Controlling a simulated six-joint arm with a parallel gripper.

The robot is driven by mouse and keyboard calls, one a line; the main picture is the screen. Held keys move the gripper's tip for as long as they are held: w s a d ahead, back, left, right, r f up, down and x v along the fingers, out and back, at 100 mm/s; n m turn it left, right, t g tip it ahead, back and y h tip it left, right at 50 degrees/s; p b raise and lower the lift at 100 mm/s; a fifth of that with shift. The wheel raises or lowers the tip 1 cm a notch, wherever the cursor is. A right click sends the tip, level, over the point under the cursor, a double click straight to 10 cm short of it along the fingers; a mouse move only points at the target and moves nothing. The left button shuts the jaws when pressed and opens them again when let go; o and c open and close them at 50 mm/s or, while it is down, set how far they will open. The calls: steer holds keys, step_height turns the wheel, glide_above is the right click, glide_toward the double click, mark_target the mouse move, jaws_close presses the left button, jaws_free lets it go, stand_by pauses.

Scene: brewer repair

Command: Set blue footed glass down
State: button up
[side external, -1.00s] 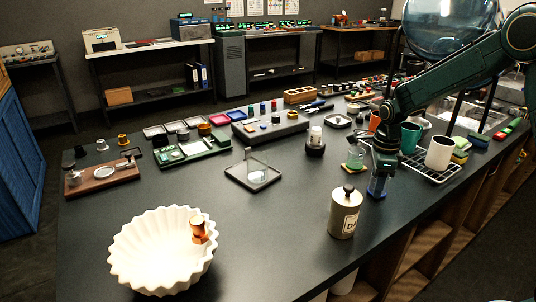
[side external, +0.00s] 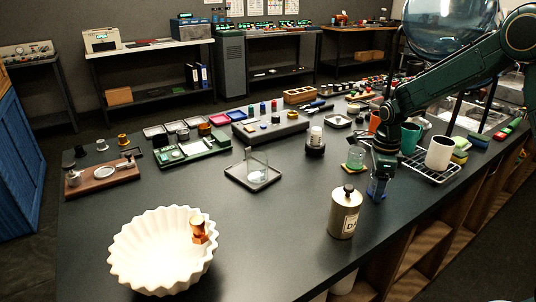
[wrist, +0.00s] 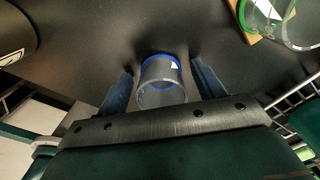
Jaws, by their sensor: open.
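The blue footed glass (wrist: 162,84) is a clear tumbler with a blue ring at its foot. It appears to stand upright on the dark table, and it also shows in the side external view (side external: 377,189) near the table's right-hand edge. My gripper (wrist: 163,86) is open, with one finger on each side of the glass and a visible gap to each. In the side external view my gripper (side external: 379,178) points down over the glass and hides its upper part.
A green-based glass (side external: 355,159) is just behind. A wire rack (side external: 436,172) with a white cup (side external: 439,153) is to the right. Open table lies to the left.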

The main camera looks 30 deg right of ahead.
step_height(320, 180, up, 12)
stand_by(0.6)
steer(key=shift+r, duration=0.1)
stand_by(0.4)
steer(key=s+a+r+n+t, duration=0.1)
steer(key=s+a+r+n, duration=0.25)
steer(key=s+n, duration=0.25)
steer(key=s+a+r+n+t, duration=0.2)
steer(key=s+a+r+n, duration=0.15)
steer(key=s+n, duration=0.3)
steer(key=s+a+n+t, duration=0.2)
steer(key=s+a+n, duration=0.1)
steer(key=s+n, duration=0.9)
steer(key=shift+a+f+n+t, duration=0.2)
steer(key=shift+a+n+t, duration=0.1)
steer(key=shift+n, duration=0.95)
